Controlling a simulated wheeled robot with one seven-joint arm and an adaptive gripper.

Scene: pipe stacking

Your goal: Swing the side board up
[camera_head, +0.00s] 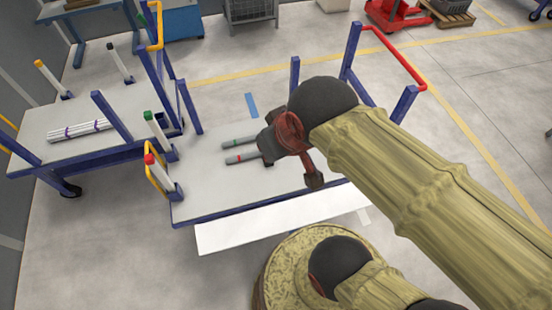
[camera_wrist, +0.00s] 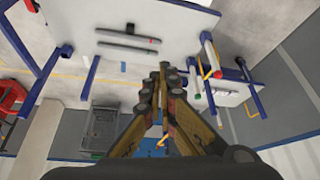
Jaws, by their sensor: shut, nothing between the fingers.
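The side board (camera_head: 285,218) is a long white panel along the near edge of the cart (camera_head: 205,200) in the head view. It sits lower than the blue-edged cart top and hangs outward along that edge. My gripper (camera_head: 266,145) is over the cart top, well above and behind the board, partly hidden by my own wrist. In the wrist view my gripper (camera_wrist: 164,72) has its fingers together, with nothing between them. I cannot make out the side board in the wrist view.
Two grey pipes, one green-banded (camera_head: 238,141) and one red-banded (camera_head: 240,158), lie on the cart top. Blue posts and a red rail (camera_head: 395,57) stand at its right end. A second cart (camera_head: 35,125) with a white pipe bundle (camera_head: 82,130) stands left.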

